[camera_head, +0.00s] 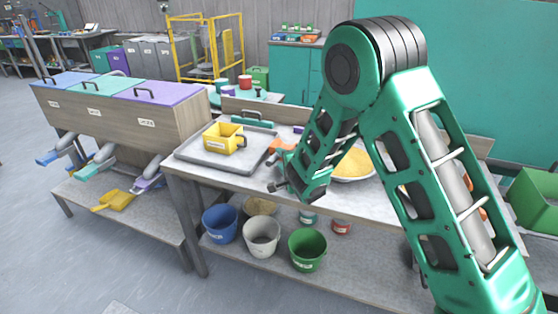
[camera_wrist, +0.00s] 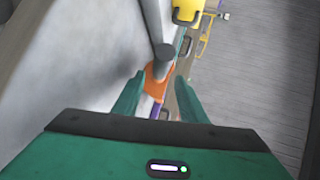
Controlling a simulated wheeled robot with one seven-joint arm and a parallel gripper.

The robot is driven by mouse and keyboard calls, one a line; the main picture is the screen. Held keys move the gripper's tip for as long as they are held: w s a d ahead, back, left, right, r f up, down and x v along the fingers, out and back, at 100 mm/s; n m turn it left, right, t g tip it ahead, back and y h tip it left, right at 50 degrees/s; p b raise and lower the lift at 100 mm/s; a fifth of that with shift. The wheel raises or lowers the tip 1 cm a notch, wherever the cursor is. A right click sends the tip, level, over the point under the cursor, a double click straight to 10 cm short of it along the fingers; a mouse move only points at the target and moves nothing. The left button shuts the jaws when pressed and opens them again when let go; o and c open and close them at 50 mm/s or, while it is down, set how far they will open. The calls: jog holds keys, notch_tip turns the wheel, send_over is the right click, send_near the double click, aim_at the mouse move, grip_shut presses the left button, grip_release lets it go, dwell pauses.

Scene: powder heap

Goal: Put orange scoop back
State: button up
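The orange scoop (camera_head: 282,146) lies on the worktable, just to the right of the tray, partly hidden by my arm. In the wrist view an orange part (camera_wrist: 157,82) shows between and beyond my fingers, with a grey rounded bar close above it; I cannot tell whether the bar is its handle. My gripper (camera_head: 278,186) is over the table's front edge, in front of the scoop. In the wrist view my gripper (camera_wrist: 160,80) has its two green fingers apart, and nothing is clearly clamped between them.
A grey tray (camera_head: 190,158) with a yellow jug (camera_head: 222,140) stands left of my gripper. A bowl of yellow powder (camera_head: 352,165) is behind my arm. Several buckets stand on the shelf below. A bin unit (camera_head: 150,118) with chutes stands at left.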

jog(key=v, duration=1)
jog(key=shift+s, duration=0.15)
jog(key=shift+s, duration=0.1)
